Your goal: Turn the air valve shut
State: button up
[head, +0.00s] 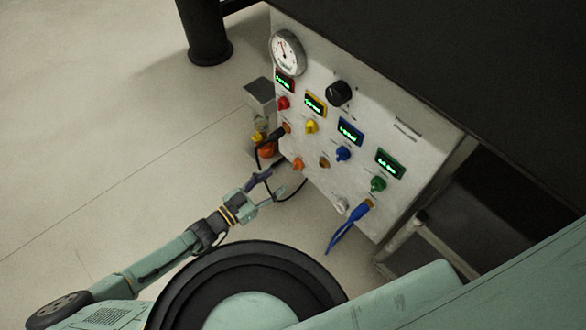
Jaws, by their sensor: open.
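A white instrument panel (318,135) carries several small coloured knobs under lit displays. There are a red knob (283,103), a yellow knob (311,127), a blue knob (343,153) and a green knob (378,184). The labels are too small to read, so I cannot tell which part is the air valve. A yellow and orange fitting (265,148) sits beside the panel's left edge, under a grey box (260,95). My gripper (273,184) is open and empty, in front of the panel's lower left, apparently touching nothing.
A round gauge (287,53) and a black knob (339,93) are on the upper panel. A blue cable (345,229) hangs from the lower right. A dark post (204,35) stands behind. The floor (100,130) to the left is clear.

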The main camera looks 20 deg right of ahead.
aim_at(294, 167)
jog(key=b+x, duration=0.1)
jog(key=x, duration=0.6)
jog(key=shift+d+f, duration=0.1)
jog(key=shift+d, duration=0.15)
jog(key=shift+c, duration=0.4)
jog(key=shift+w, duration=0.1)
grip_shut()
